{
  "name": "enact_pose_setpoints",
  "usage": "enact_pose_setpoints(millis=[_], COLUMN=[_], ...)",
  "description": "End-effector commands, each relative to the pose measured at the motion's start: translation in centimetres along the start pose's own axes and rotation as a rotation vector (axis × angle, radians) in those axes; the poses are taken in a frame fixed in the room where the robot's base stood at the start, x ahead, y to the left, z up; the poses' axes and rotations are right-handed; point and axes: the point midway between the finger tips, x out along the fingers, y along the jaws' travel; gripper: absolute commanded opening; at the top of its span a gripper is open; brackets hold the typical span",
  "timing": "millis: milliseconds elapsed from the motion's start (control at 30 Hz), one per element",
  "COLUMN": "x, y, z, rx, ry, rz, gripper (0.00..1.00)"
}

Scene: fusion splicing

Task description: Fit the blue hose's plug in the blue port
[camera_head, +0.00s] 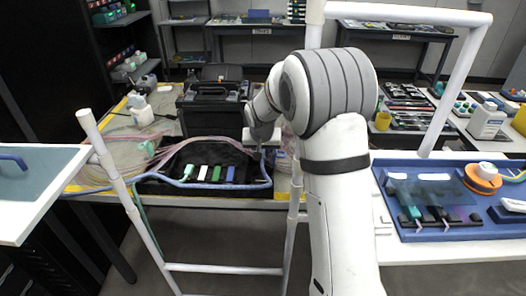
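A blue hose (205,186) runs along the front of a black tray (160,188) and bends up at its right end towards my gripper (263,148). The plug at its end cannot be made out. A row of small coloured blocks stands in the tray: teal, white, green and blue. The blue block (230,173) is the rightmost; whether it is the blue port is too small to tell. My gripper points down above the tray's right side, right of the blue block. Its fingers are too small and partly hidden to show whether they hold the hose.
A black case (214,108) stands behind the tray. Pale pink cables (178,148) lie over the tray's back left, with white bottles (140,110) beyond. White railings (120,185) stand in front. A blue work mat (450,225) with parts lies at the right.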

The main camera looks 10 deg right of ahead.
Motion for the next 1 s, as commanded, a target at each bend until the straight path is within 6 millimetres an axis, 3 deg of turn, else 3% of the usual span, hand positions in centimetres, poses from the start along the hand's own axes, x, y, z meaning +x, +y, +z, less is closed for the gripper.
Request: enact_pose_setpoints(millis=[533, 1000], x=[3.3, 3.7], y=[0.0, 0.0], z=[1.4, 1.5], rx=[-0.001, -0.001], ry=[-0.001, -0.002], rz=[0.0, 0.001], gripper=[0.0, 0.0])
